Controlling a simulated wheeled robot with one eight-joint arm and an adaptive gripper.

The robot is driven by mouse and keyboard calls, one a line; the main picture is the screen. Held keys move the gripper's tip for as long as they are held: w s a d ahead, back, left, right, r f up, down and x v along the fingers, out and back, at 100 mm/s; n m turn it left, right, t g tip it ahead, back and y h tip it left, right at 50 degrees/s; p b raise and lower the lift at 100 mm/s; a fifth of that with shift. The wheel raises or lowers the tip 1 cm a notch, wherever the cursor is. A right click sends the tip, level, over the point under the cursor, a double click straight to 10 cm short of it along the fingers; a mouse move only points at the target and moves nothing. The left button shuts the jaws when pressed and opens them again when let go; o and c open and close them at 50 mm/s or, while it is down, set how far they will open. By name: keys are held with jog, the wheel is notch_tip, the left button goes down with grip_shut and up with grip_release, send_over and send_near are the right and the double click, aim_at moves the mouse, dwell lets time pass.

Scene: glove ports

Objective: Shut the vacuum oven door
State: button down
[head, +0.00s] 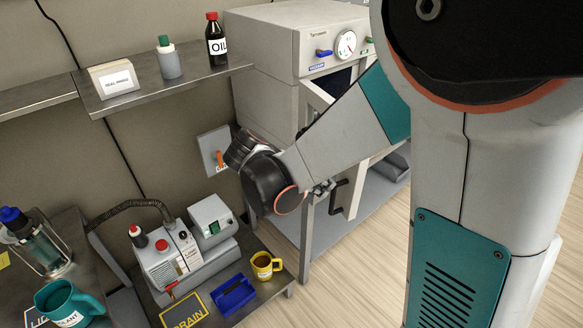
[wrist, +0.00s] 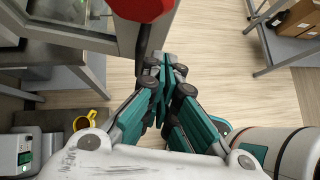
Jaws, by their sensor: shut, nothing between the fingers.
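The vacuum oven (head: 290,45) is a pale box with a round gauge and a blue lever on its front. Its door (head: 358,188) stands open, swung out toward me, with a dark gap behind its upper edge. A black handle (head: 338,197) is on the door; my arm hides much of the rest. In the wrist view the pale door frame (wrist: 70,36) with its window is at upper left. My gripper (wrist: 166,68) is shut and empty, its fingertips close beside a dark upright bar near the door's edge. I cannot tell whether they touch. The head view mostly hides my gripper.
A red knob-like part (wrist: 140,7) is at the top of the wrist view. A low bench holds a pump (head: 170,258), a blue tray (head: 233,294) and a yellow mug (head: 265,265). A wall shelf (head: 170,92) holds bottles. Bare floor lies right of the oven stand.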

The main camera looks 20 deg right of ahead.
aim_at(353, 189)
jog(key=shift+w+d+f+b, duration=0.1)
jog(key=shift+d+f+b, duration=0.2)
jog(key=shift+d, duration=0.75)
jog(key=shift+w+d+f+b, duration=0.2)
jog(key=shift+d+f, duration=0.15)
jog(key=shift+d, duration=0.65)
jog(key=shift+w+d+f+b, duration=0.1)
jog(key=shift+d+f+b, duration=0.2)
jog(key=shift+d, duration=0.75)
